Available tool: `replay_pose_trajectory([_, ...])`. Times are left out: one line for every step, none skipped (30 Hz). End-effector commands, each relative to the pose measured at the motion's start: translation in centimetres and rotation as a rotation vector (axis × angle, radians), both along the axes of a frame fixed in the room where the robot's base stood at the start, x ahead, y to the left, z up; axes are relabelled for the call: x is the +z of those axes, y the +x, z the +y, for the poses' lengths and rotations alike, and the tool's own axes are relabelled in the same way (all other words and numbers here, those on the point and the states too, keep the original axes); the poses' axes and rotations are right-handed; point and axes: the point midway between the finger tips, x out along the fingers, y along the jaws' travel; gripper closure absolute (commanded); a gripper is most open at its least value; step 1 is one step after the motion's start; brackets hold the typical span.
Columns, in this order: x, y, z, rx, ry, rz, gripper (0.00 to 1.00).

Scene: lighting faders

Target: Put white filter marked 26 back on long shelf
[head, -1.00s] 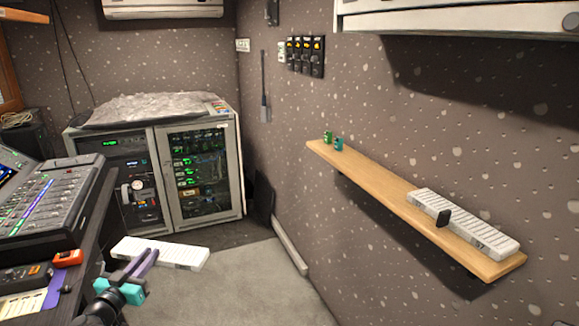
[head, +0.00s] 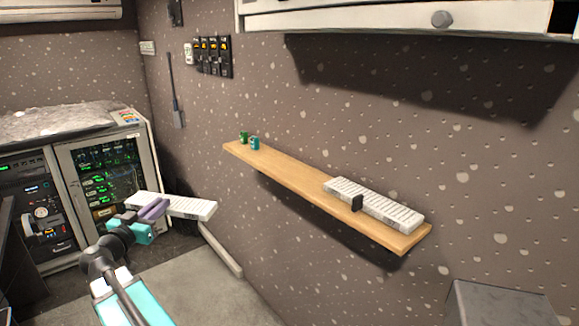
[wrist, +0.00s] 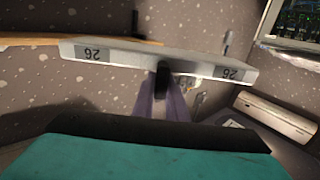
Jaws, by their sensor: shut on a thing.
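My gripper (head: 153,210), with purple fingers, is shut on a white filter (head: 188,207) in the head view. The filter is held in the air, left of and apart from the long shelf. In the wrist view, the filter (wrist: 120,54) shows the mark 26 at both ends and spans crosswise ahead of the fingers. The long wooden shelf (head: 290,176) is fixed on the speckled wall.
A white cabinet (head: 400,18) overhangs above. A rack (head: 110,180) stands at left.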

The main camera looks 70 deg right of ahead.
Motion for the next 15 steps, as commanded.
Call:
replay_pose_trajectory([0.8, -1.0, -1.5, -0.02, -0.002, -0.002, 1.0])
replay_pose_trajectory([1.2, -1.5, -2.3, -0.029, -0.003, -0.002, 1.0])
replay_pose_trajectory([1.7, -2.3, -3.3, -0.043, -0.003, -0.002, 1.0])
replay_pose_trajectory([2.0, -2.9, -4.0, -0.053, -0.002, -0.002, 1.0])
replay_pose_trajectory([2.4, -3.5, -4.8, -0.064, -0.002, -0.002, 1.0])
replay_pose_trajectory([2.9, -4.3, -5.7, -0.077, -0.002, -0.002, 1.0])
replay_pose_trajectory([3.3, -5.0, -6.5, -0.088, -0.002, -0.002, 1.0])
replay_pose_trajectory([3.7, -5.6, -7.2, -0.098, -0.003, -0.002, 1.0])
replay_pose_trajectory([4.1, -6.5, -8.1, -0.113, -0.003, -0.001, 1.0])
replay_pose_trajectory([4.5, -7.2, -8.8, -0.123, -0.002, -0.001, 1.0])
replay_pose_trajectory([4.8, -8.0, -9.5, -0.135, -0.002, -0.002, 1.0])
replay_pose_trajectory([5.3, -8.9, -10.4, -0.151, -0.002, -0.003, 1.0])
replay_pose_trajectory([5.6, -9.7, -11.0, -0.164, -0.002, -0.002, 1.0])
replay_pose_trajectory([5.9, -10.5, -11.7, -0.176, -0.002, -0.001, 1.0])
replay_pose_trajectory([6.3, -11.6, -12.5, -0.194, -0.003, -0.001, 1.0])
